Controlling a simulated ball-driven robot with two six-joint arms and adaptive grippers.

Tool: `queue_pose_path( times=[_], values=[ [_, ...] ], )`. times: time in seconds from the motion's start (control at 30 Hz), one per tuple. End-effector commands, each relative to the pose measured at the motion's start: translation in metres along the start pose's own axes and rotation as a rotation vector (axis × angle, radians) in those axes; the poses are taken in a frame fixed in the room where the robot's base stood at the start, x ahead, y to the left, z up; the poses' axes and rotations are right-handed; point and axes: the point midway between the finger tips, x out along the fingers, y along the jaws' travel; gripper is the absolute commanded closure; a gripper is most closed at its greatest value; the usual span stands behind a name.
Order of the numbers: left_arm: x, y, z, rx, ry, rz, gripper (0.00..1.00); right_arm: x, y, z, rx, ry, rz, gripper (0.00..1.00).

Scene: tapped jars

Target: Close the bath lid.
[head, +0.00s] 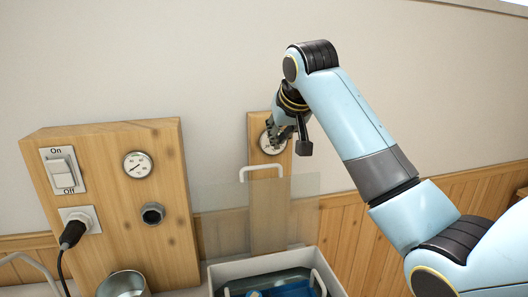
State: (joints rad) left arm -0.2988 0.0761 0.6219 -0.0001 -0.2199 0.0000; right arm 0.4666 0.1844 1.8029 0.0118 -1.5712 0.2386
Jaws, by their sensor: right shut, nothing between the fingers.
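The bath (268,266) is a white-rimmed box at the bottom centre, cut off by the picture's lower edge, with blue contents inside. Its lid (222,215) is a clear panel standing raised behind the bath, so the bath is open on top. A white handle (262,168) runs along the lid's upper edge. My right gripper (273,143) is shut and empty, pointing down above and a little right of the handle, in front of a round dial on a wooden post. Whether it touches the dial or the post I cannot tell. My left gripper is not in view.
The wooden post (256,125) stands behind the lid. A wooden panel (110,190) at left carries an on/off switch (62,170), a gauge (137,165), a plugged socket (72,228) and a dark round fitting (153,213). A metal jar (122,285) stands below it.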

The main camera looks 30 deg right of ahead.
Motion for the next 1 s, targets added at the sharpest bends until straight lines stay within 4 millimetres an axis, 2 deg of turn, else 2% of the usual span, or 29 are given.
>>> queue_pose_path(
  times=[0.3,0.5,0.7,1.0],
  values=[
    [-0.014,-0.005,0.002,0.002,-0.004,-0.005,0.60,0.056,0.000,0.000,0.000,-0.003,0.000,1.00],
    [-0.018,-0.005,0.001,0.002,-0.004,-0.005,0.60,0.083,0.000,0.001,-0.001,-0.002,0.000,1.00],
    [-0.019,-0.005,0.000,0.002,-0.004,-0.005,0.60,0.091,0.000,0.001,-0.001,-0.001,0.000,1.00],
    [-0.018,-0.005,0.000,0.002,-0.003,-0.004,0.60,0.092,0.000,0.002,-0.001,0.001,0.000,1.00]
  ],
)
